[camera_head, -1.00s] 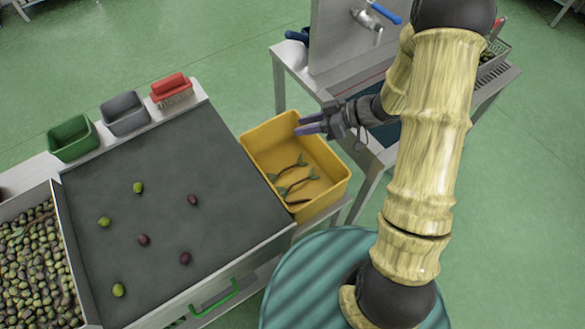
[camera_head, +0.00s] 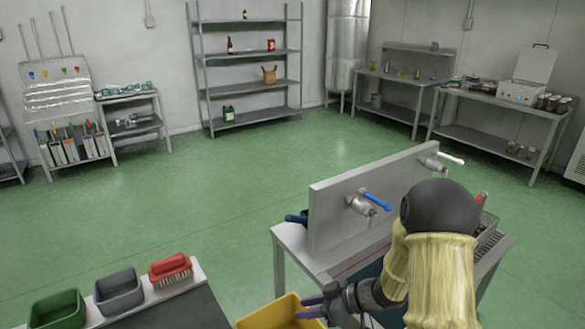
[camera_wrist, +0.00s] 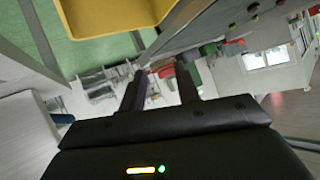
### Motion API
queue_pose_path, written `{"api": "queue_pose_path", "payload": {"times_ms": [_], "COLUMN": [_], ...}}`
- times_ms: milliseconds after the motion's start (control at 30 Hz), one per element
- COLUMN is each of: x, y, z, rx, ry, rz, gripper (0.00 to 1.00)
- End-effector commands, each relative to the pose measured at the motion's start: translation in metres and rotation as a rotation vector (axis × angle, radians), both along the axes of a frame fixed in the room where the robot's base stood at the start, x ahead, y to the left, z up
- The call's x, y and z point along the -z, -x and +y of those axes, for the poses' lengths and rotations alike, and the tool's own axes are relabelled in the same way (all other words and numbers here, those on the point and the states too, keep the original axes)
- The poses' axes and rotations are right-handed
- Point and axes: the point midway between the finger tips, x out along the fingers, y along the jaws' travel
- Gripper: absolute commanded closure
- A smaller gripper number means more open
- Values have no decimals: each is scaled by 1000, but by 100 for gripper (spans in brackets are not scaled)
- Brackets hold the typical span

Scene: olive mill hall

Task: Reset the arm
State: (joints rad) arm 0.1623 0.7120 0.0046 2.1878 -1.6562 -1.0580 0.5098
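My gripper (camera_head: 306,307) is at the bottom of the head view, beside the yellow bin (camera_head: 262,315), with its fingers over the bin's right side. In the wrist view my gripper (camera_wrist: 161,88) shows two dark fingers well apart with nothing between them. The yellow bin (camera_wrist: 112,18) also shows at the top of the wrist view. My bamboo-like arm stands at the lower right of the head view, bent at a dark joint. Most of the bin and its inside are cut off in the head view.
A metal sink stand (camera_head: 335,215) with blue-handled and white-handled taps is close to my arm. A green tub (camera_head: 57,310), a grey tub (camera_head: 119,291) and a red brush (camera_head: 171,268) line the sorting table. Shelves (camera_head: 250,85) and benches stand along the far walls. The green floor between is clear.

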Motion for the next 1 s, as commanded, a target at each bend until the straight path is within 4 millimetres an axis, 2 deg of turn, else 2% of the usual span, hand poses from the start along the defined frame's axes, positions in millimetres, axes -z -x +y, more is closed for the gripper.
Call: {"api": "queue_pose_path", "payload": {"times_ms": [33,133,233,333,467,567,733,867,1000], "x": [-12,-30,-50,-71,-96,-114,-140,-157,-169], "y": [-7,-26,-39,-44,-35,-18,29,76,120], "z": [-3,-14,-33,-54,-83,-102,-124,-126,-118], "rx": [45,176,326,468,647,768,939,1031,1075], "ry": [35,129,238,339,459,537,633,669,670], "rz": [-26,-74,-103,-106,-66,-6,160,329,497], "gripper": [68,68,68,68,68,68,68,68,68]}}
